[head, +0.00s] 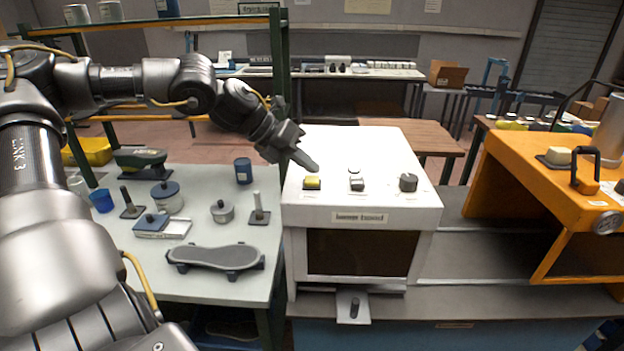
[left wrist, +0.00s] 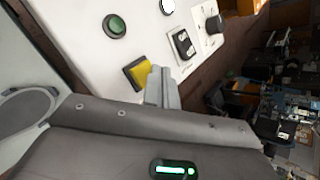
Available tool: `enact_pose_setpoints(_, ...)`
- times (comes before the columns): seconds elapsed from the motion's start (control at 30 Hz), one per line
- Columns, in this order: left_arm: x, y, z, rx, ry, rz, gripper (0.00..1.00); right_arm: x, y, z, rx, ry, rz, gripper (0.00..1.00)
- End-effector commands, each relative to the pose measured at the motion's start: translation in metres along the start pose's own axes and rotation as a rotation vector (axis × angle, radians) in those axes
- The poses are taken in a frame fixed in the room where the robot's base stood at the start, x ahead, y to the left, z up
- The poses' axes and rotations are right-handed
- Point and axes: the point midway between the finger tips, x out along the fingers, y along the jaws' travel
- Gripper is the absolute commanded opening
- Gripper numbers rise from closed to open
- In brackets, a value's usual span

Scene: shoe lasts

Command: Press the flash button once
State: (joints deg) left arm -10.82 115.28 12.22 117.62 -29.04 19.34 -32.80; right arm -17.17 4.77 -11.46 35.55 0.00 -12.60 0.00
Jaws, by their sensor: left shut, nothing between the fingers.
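A white box machine (head: 350,150) stands in the middle of the head view. Its top carries a yellow square button (head: 312,183), a black switch (head: 357,184), a small white round piece (head: 354,171) and a dark knob (head: 408,182). The left wrist view also shows a round green button (left wrist: 115,26) beside the yellow button (left wrist: 137,72). I cannot read which is labelled flash. My left gripper (head: 311,165) is shut and empty, its tips close by the yellow button. In the left wrist view the fingertips (left wrist: 155,80) overlap its edge; contact cannot be told. My right gripper is not in view.
A green post (head: 278,60) rises behind my left arm. An orange machine (head: 510,170) stands to the right.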

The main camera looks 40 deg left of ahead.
Motion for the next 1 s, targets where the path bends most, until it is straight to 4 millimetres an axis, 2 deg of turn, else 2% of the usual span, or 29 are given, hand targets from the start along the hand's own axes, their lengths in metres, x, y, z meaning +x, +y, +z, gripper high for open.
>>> enact_pose_setpoints(1.0,0.0000,0.0000,0.0000,0.000,0.000,0.000,0.00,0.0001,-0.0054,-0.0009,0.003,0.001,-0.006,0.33)
